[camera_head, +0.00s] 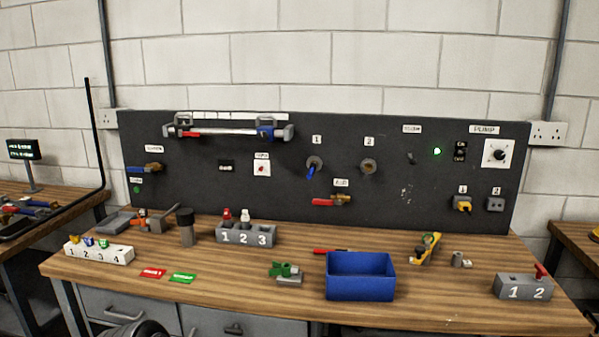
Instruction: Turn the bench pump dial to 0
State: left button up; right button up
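The bench pump dial (499,154) is a dark round knob on a white square plate, under a PUMP label (484,129) at the right end of the dark back panel (385,190). The marks around the knob are too small to read, so its setting cannot be told. Nothing touches or covers the dial. Neither of my grippers is in view.
A blue bin (360,290) stands at the bench's front middle. A grey block marked 1 2 (522,287) with a red piece is at the right. A yellow tool (426,249) lies below the panel. A green light (437,152) glows left of the dial. Space before the dial is clear.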

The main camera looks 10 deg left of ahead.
aim_at(500, 155)
jog(key=l+z, duration=0.1)
jog(key=l, duration=0.35)
jog(key=i+l+z, duration=0.15)
jog(key=l, duration=0.25)
jog(key=i+l+z, duration=0.1)
jog(key=l, duration=0.3)
jog(key=i+l+z, duration=0.15)
jog(key=l, duration=0.25)
jog(key=i+l+z, duration=0.1)
jog(key=l, duration=0.3)
jog(key=i+l+z, duration=0.1)
jog(key=l, duration=0.3)
jog(key=i+l+z, duration=0.25)
jog(key=i+l, duration=0.15)
jog(key=l, duration=0.3)
